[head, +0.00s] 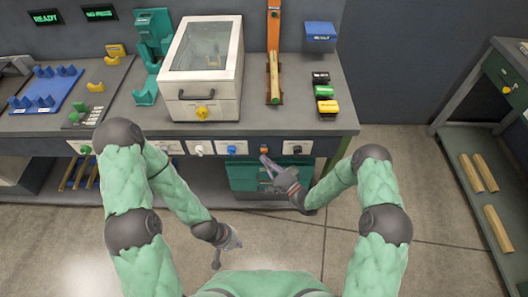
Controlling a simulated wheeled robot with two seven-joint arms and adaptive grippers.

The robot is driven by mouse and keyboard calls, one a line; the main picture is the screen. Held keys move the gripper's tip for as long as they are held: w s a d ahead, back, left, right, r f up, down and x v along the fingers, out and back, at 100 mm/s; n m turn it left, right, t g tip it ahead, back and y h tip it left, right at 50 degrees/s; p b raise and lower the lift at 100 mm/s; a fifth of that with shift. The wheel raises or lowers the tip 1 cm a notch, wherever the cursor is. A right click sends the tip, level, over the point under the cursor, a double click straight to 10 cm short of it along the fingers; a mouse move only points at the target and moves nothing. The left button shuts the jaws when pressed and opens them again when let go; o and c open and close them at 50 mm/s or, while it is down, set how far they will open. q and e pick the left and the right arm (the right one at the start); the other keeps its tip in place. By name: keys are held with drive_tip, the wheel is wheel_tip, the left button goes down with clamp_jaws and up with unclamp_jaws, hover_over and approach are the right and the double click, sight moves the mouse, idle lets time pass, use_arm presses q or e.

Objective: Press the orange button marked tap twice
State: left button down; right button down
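The orange button (264,149) is on the front panel of the bench, between a blue button (231,150) and a black button (297,149). Its label is too small to read. My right gripper (267,163) points at the panel with its fingertips close below the orange button; I cannot tell whether they touch it. No object shows in it, and whether its fingers are open or shut is unclear. My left gripper (217,260) hangs low over the floor in front of the bench, away from the buttons. Its finger opening cannot be made out.
The panel also has a white knob (199,150) and a green button (85,149). Above it stand a lidded box (202,75), an orange post (273,28) with a wooden piece (274,78), and small coloured blocks (327,107). Floor is open to the right.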

drive_tip(key=shift+w, duration=0.2)
idle(0.7)
drive_tip(key=shift+w+b, duration=0.25)
drive_tip(key=shift+b, duration=0.05)
drive_tip(key=shift+w, duration=0.35)
idle(0.6)
drive_tip(key=shift+s, duration=0.8)
drive_tip(key=shift+s, duration=2.5)
